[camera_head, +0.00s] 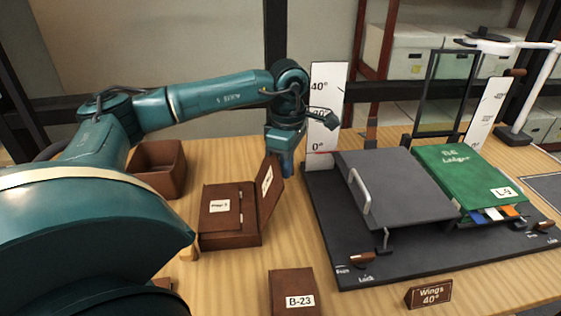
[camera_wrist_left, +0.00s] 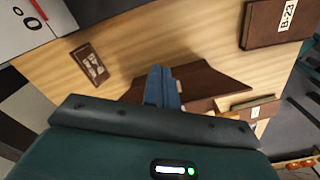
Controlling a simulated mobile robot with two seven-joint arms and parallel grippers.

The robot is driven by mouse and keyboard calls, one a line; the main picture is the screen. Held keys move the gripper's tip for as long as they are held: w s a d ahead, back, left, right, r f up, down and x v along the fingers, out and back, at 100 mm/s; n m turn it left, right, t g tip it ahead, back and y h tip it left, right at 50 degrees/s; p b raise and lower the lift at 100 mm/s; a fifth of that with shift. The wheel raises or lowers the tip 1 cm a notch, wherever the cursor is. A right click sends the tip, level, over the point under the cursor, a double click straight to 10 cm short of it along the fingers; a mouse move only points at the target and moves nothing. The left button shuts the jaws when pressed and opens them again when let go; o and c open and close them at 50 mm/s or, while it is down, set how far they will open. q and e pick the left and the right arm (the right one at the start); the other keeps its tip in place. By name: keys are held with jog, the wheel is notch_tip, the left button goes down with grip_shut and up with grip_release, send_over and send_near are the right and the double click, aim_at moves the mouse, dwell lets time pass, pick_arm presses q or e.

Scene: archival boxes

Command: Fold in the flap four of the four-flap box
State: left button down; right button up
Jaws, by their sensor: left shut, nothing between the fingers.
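The brown four-flap box (camera_head: 227,236) lies on the wooden table, left of the middle in the head view. Labelled panels lie over its top. One flap (camera_head: 269,192) with a white label stands up along its right side. My left gripper (camera_head: 287,172) points down at the far upper corner of this flap, its blue fingers shut and empty. In the left wrist view the fingers (camera_wrist_left: 162,90) overlap the brown flap (camera_wrist_left: 212,84); I cannot tell whether they touch it. Part of the box is hidden there behind my gripper. My right gripper is not in view.
A dark book cradle (camera_head: 390,190) with a green ledger (camera_head: 455,172) stands to the right. A white angle scale (camera_head: 327,95) rises behind the gripper. Box B-23 (camera_head: 291,284) lies in front, and an open brown box (camera_head: 160,165) stands behind left. Bare table separates them.

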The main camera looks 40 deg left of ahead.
aim_at(268, 181)
pick_arm(q)
jog(key=shift+a+r, duration=0.1)
jog(key=shift+r, duration=0.1)
